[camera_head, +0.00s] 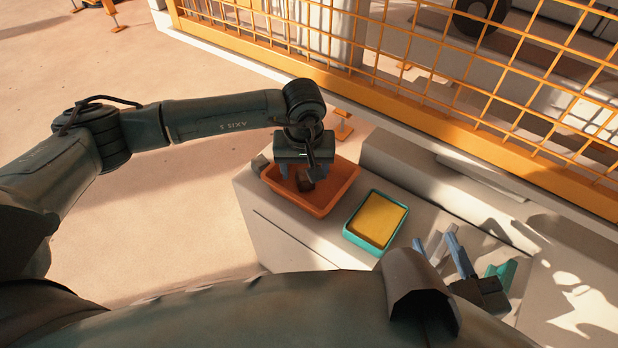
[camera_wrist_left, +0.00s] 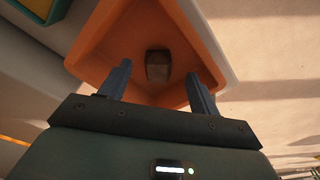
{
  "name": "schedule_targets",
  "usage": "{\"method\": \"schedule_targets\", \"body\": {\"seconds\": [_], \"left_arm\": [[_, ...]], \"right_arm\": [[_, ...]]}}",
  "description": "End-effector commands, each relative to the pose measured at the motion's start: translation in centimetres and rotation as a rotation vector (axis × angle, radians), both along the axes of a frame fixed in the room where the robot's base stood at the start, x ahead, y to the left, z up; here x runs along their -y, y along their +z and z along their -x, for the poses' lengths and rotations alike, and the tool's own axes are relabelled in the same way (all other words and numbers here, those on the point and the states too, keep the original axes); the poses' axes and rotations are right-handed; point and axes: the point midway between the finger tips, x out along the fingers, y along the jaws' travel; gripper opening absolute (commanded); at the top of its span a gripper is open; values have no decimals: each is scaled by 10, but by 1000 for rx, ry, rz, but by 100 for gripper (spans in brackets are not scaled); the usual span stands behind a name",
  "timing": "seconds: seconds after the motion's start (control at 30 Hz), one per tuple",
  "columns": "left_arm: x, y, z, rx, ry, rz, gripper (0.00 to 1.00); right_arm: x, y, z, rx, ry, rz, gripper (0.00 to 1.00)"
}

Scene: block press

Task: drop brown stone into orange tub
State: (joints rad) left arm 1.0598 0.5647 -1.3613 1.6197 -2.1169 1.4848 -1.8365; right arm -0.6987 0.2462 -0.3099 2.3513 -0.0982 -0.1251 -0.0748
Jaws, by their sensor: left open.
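The orange tub (camera_head: 338,187) stands on the grey bench, and it fills the middle of the left wrist view (camera_wrist_left: 205,50). The brown stone (camera_wrist_left: 158,66) shows inside the tub's rim, beyond and between my left fingertips. It also shows in the head view (camera_head: 305,182), below the fingers. Whether it rests on the tub's floor I cannot tell. My left gripper (camera_head: 302,173) is open above the tub, its two fingers (camera_wrist_left: 158,85) apart with nothing between them. My right gripper (camera_head: 478,268) is low at the right; its fingers are partly confused with objects behind.
A teal tray with a yellow inside (camera_head: 377,221) stands just right of the tub. A small grey block (camera_head: 260,163) is at the tub's left corner. A green piece (camera_head: 505,272) is near my right gripper. An orange mesh fence (camera_head: 440,110) runs behind the bench.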

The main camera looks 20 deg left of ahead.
Motion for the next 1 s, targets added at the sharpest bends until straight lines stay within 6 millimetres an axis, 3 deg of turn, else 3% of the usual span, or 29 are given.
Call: {"method": "schedule_targets", "body": {"seconds": [0.17, 0.6, 0.8, 1.0], "left_arm": [[0, 20, 0, 5, 0, 1, 63], [3, 111, 12, 4, 0, 1, 63], [4, 129, 14, 2, 0, 0, 63], [4, 131, 15, 1, 1, 0, 63]], "right_arm": [[0, 2, 0, -20, -1, 2, 36], [6, 0, 4, -166, -25, 9, 36], [7, -1, 6, -192, -26, 11, 36], [7, -2, 6, -195, -26, 13, 36]]}}
